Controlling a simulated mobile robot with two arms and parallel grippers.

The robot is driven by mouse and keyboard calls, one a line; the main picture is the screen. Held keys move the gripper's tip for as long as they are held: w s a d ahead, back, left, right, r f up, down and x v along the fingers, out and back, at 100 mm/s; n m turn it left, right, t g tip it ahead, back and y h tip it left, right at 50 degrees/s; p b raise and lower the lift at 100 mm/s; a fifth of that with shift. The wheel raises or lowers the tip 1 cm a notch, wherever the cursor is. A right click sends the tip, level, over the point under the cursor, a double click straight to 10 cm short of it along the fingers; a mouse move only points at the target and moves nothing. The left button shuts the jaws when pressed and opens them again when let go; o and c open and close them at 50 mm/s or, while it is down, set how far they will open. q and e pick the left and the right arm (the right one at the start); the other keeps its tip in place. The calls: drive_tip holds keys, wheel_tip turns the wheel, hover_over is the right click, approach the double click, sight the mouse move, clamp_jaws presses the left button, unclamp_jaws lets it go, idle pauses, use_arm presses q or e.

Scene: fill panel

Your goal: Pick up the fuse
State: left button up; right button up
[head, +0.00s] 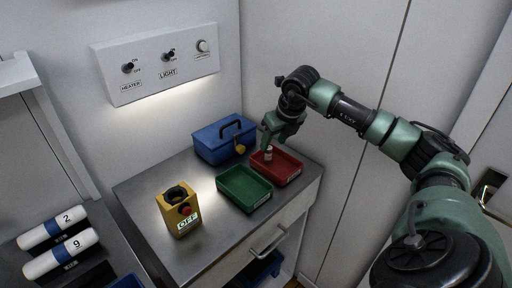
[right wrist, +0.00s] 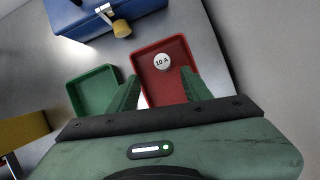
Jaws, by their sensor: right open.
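The fuse (right wrist: 162,62) is a small white cylinder whose top reads "10 A" in the right wrist view. It stands in the red tray (right wrist: 178,45); in the head view the fuse (head: 268,153) shows just below my right gripper's fingers. The red tray (head: 289,177) is at the right of the counter. My right gripper (head: 272,139) is above the fuse, and its two fingers (right wrist: 158,92) are spread with nothing between them. The fuse lies beyond the fingertips in the wrist view. My left gripper is not in view.
A green tray (head: 231,195) sits left of the red one. A blue box with a padlock (head: 217,152) stands behind. A yellow device marked OFF (head: 170,221) stands on the counter (head: 138,190). A switch panel (head: 140,85) is on the wall. Numbered white cylinders (head: 42,236) lie at left.

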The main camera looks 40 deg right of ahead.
sight(270, 149)
drive_tip(key=shift+w+d+f, duration=0.1)
drive_tip(key=shift+w+d, duration=0.05)
drive_tip(key=shift+w, duration=0.05)
drive_tip(key=shift+p+x, duration=0.45)
drive_tip(key=shift+x, duration=0.6)
drive_tip(key=p+x, duration=0.1)
drive_tip(key=x, duration=0.3)
drive_tip(key=shift+d, duration=0.1)
drive_tip(key=shift+w+f, duration=0.2)
drive_tip(key=shift+f, duration=0.25)
clamp_jaws()
